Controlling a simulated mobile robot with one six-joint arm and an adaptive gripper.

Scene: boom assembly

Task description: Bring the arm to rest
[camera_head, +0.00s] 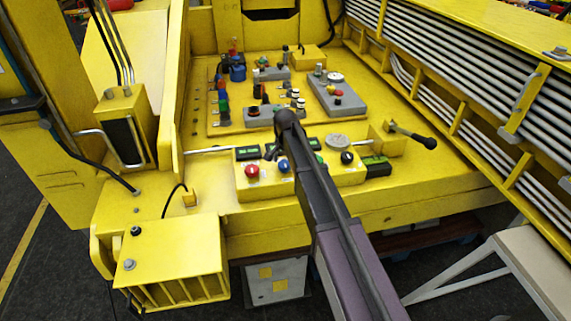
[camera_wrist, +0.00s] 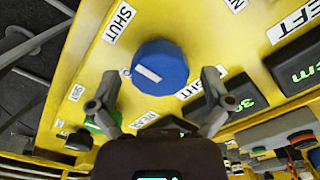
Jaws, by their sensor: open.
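My gripper (camera_wrist: 158,100) is open, with its two grey fingers apart and nothing between them. In the wrist view a round blue knob (camera_wrist: 160,67) with a white mark lies just beyond the fingertips on a yellow panel. The gap between the fingers and the panel is hard to judge. In the head view my dark purple-grey arm (camera_head: 340,235) reaches up from the bottom over the yellow control box (camera_head: 310,185). The blue knob (camera_head: 283,166) shows just left of the arm there. My fingers cannot be made out in the head view.
A black lever (camera_head: 412,135) sticks out at the right. Several coloured buttons and switches stand on the raised plate (camera_head: 225,126) behind. Grey pipes (camera_head: 470,85) line the right side.

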